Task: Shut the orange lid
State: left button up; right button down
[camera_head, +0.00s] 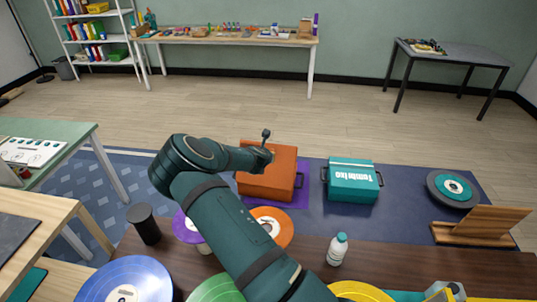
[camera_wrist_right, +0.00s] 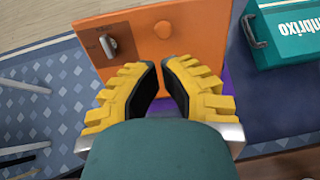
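The orange box with its lid (camera_head: 285,160) is on the floor mat beyond the brown table, partly covered by my arm. In the right wrist view a broad orange panel (camera_wrist_right: 190,45) carries a grey metal latch-like part (camera_wrist_right: 108,46) and a small round spot. The frames do not clearly show how far the lid stands open. My right gripper (camera_wrist_right: 159,68) has yellow ribbed fingers with dark pads, a narrow gap between them and nothing held. Its fingertips overlap the panel's lower part; contact cannot be told. In the head view my arm hides this gripper. My left gripper is not in view.
A teal case (camera_head: 351,185) stands right of the orange box. A dark disc (camera_head: 437,188) and a wooden stand (camera_head: 482,225) are farther right. The brown table (camera_head: 390,259) holds a bottle (camera_head: 337,250), a black cylinder (camera_head: 145,226) and several coloured discs.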

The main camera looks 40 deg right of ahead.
send_over(269, 167)
notch_tip(269, 167, down, 5)
jog(key=shift+a+r, duration=0.15)
jog(key=shift+r, duration=0.05)
dwell(0.4)
